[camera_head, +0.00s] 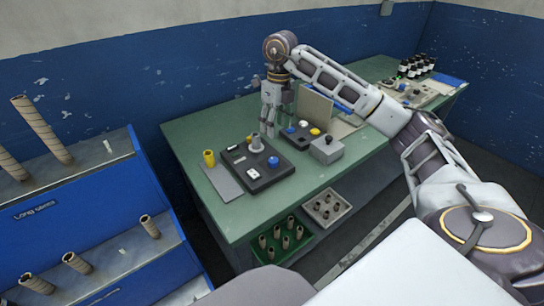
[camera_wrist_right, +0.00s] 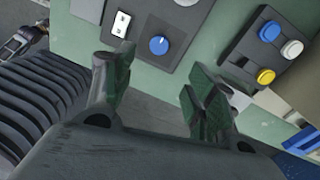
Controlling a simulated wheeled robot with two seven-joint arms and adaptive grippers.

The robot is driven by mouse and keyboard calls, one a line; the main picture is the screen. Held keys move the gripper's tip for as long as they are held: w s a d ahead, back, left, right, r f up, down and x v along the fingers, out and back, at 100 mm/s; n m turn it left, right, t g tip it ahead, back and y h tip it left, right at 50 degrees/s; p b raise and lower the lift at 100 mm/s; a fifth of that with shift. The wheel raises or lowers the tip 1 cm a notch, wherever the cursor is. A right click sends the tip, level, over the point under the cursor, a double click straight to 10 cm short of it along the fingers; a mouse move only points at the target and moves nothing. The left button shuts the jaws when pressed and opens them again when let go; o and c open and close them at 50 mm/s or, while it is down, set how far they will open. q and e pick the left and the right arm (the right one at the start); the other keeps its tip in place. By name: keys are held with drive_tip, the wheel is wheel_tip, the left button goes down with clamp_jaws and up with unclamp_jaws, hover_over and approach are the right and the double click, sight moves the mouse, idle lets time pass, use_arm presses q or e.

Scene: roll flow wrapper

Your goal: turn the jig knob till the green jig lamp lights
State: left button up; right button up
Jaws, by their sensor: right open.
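A dark control panel (camera_head: 258,180) lies on the green bench and carries a round blue knob (camera_head: 273,161). In the right wrist view the knob (camera_wrist_right: 158,44) has a pale pointer mark and sits just beyond the fingertips, between them in the picture. My right gripper (camera_head: 269,127) points down over the far side of the panel. In the wrist view its two fingers (camera_wrist_right: 158,88) are apart with nothing between them, and the knob is not touched. I cannot pick out a lit green lamp on the panel. My left gripper is out of view.
A button box (camera_head: 303,133) with coloured buttons and a grey box (camera_head: 326,149) stand right of the panel. A yellow cylinder (camera_head: 209,158) stands at its left. Dark bottles (camera_head: 416,67) are at the far right. A blue rack (camera_head: 85,225) holding cardboard tubes stands left.

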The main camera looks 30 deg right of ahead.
sight(273, 160)
drive_tip(key=f, duration=0.7)
drive_tip(key=f+b, duration=0.1)
drive_tip(key=f, duration=0.3)
drive_tip(key=shift+s+a+f, duration=0.15)
drive_tip(key=shift+a+f, duration=0.3)
drive_tip(key=shift+f, duration=0.9)
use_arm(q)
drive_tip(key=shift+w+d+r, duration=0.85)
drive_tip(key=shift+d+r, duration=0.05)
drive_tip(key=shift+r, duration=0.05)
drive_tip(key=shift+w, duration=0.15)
use_arm(e)
drive_tip(key=shift+c, duration=0.7)
drive_tip(key=c, duration=0.9)
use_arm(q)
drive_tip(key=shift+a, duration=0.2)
